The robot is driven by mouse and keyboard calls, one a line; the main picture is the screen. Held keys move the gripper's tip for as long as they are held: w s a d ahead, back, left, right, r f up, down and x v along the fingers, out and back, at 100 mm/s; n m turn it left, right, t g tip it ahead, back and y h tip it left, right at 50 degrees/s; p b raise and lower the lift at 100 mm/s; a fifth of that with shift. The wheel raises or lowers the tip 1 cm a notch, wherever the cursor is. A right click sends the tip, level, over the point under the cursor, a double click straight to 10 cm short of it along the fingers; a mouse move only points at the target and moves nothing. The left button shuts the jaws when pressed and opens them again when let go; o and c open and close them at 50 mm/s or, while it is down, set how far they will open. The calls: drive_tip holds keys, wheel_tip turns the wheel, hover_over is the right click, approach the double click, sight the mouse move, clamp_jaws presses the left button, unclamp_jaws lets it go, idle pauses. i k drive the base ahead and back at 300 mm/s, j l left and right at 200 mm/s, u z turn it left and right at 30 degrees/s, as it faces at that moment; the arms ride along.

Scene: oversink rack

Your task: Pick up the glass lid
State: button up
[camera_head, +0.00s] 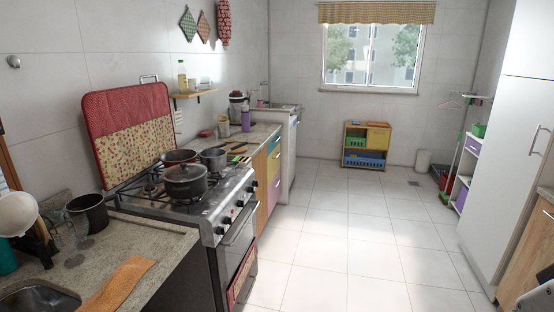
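A dark pot (186,184) stands on the front of the stove, with a lid (185,173) on top that has a small knob. The lid looks dark and partly see-through, but I cannot tell for certain that it is glass. No other lid is clear to see.
A pan (179,157) and a smaller pot (213,158) stand behind on the stove (213,205). The tiled floor (350,230) is clear. A white cabinet (510,140) stands right.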

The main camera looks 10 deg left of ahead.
sight(182, 172)
drive_tip(key=i+u, duration=0.45)
drive_tip(key=i+l+u, duration=0.2)
drive_tip(key=i+u, duration=0.25)
drive_tip(key=i+l+u, duration=0.35)
drive_tip(key=i+u, duration=0.15)
drive_tip(key=i+l+u, duration=0.15)
drive_tip(key=i+u, duration=0.15)
drive_tip(key=i, duration=0.15)
drive_tip(key=i+l+u, duration=0.25)
drive_tip(key=i, duration=0.2)
drive_tip(key=i+l+u, duration=0.3)
drive_tip(key=i+l, duration=0.05)
drive_tip(key=i, duration=0.05)
